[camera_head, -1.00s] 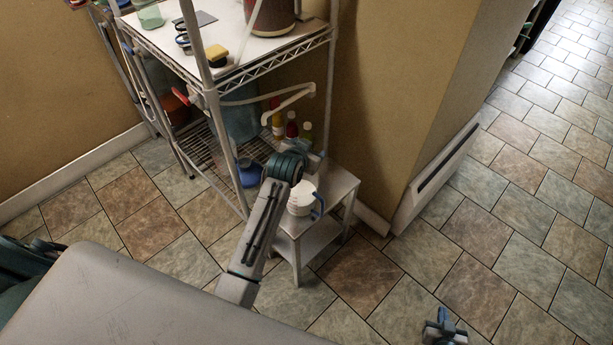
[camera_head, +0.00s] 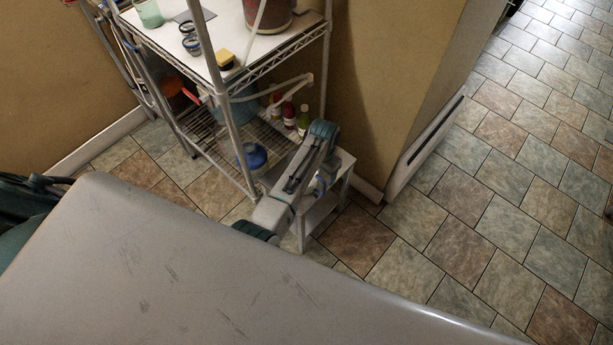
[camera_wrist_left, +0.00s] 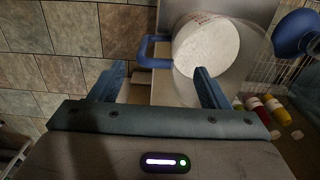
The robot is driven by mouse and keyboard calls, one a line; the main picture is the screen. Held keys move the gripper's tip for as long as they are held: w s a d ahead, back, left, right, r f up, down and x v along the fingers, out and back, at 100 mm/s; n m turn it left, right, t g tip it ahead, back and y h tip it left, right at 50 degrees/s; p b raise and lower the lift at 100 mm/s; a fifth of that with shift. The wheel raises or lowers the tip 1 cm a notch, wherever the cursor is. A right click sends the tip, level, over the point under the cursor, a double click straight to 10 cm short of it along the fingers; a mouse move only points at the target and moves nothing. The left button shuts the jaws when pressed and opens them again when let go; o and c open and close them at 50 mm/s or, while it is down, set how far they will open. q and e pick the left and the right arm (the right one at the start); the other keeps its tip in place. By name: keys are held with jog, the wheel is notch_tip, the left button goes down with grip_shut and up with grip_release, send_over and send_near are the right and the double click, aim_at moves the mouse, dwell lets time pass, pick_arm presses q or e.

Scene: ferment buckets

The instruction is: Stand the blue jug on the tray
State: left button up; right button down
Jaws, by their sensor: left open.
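I cannot tell which of the two is the blue jug. My left gripper (camera_wrist_left: 160,84) is open and empty, its fingers pointing toward the white jug, with the blue handle just beyond and between the fingertips. I cannot make out a tray. My right gripper is out of view.
A wire rack (camera_head: 230,110) stands beside the side table, with a yellow sponge (camera_head: 226,61) and a green cup (camera_head: 148,12) on its top. Several bottles (camera_head: 289,115) stand on its lower shelf. A wall corner is close behind. Tiled floor is open at right.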

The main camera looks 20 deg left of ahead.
aim_at(321, 178)
pick_arm(q)
jog(key=shift+s+d+f+p, duration=0.1)
jog(key=shift+s+f+p, duration=0.05)
jog(key=shift+f, duration=1.25)
jog(key=shift+s+d+f+p, duration=0.1)
jog(key=shift+s+f+p, duration=0.05)
jog(key=shift+f, duration=1.25)
grip_shut()
